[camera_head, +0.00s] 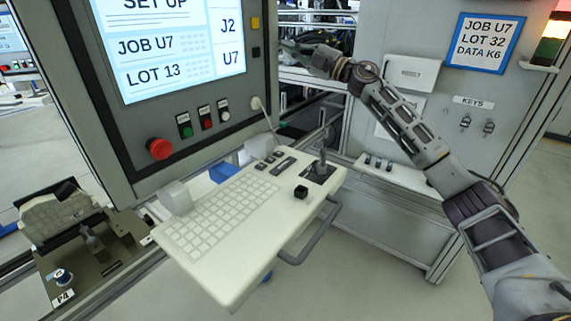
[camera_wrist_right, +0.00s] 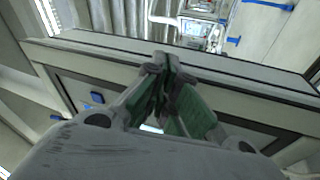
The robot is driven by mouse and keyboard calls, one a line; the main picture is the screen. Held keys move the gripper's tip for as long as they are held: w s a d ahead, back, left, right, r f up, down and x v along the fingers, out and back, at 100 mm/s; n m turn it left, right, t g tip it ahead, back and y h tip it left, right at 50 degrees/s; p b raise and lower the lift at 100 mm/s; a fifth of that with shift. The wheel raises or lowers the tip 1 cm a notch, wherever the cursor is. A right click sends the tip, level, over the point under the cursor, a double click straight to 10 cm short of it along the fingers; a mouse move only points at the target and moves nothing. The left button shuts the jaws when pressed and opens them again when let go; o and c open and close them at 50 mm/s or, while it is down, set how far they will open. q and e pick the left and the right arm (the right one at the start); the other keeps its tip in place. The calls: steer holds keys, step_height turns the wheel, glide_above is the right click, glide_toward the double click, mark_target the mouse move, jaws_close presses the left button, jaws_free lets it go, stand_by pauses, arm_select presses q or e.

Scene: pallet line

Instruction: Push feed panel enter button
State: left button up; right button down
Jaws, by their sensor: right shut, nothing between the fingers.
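A grey panel (camera_head: 258,82) with a lit screen (camera_head: 170,45) stands at the left in the head view. The screen reads SET UP, JOB U7, LOT 13. Below it are a red mushroom button (camera_head: 159,148) and a row of green (camera_head: 186,131), red (camera_head: 207,123) and white (camera_head: 225,115) buttons. I cannot read which is the enter button. My right arm reaches in from the right, and its gripper (camera_head: 292,48) is to the right of the panel, apart from it. In the wrist view my right gripper (camera_wrist_right: 163,68) is shut and empty. My left gripper is not in view.
A cream keyboard shelf (camera_head: 235,270) with a joystick (camera_head: 321,165) juts out below the panel. A grey cabinet with a JOB U7, LOT 32 sign (camera_head: 487,43) and keys (camera_head: 466,121) stands right. A fixture labelled P4 (camera_head: 62,294) is at lower left.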

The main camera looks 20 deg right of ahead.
steer(key=s+a+g, duration=0.2)
steer(key=s+a, duration=0.1)
steer(key=shift+s+a+f+n+g+y, duration=0.15)
steer(key=shift+a+n+g+y, duration=0.05)
steer(key=shift+n+g+y, duration=0.2)
steer(key=s+a+f+m+g+h, duration=0.4)
steer(key=s+f+m+g+h, duration=0.2)
steer(key=s+f, duration=0.6)
step_height(320, 180, down, 3)
steer(key=m+h, duration=0.1)
steer(key=h, duration=0.1)
steer(key=shift+s+a+f+h, duration=0.15)
steer(key=shift+a+h, duration=0.05)
steer(key=shift+h, duration=0.2)
steer(key=shift+f, duration=0.15)
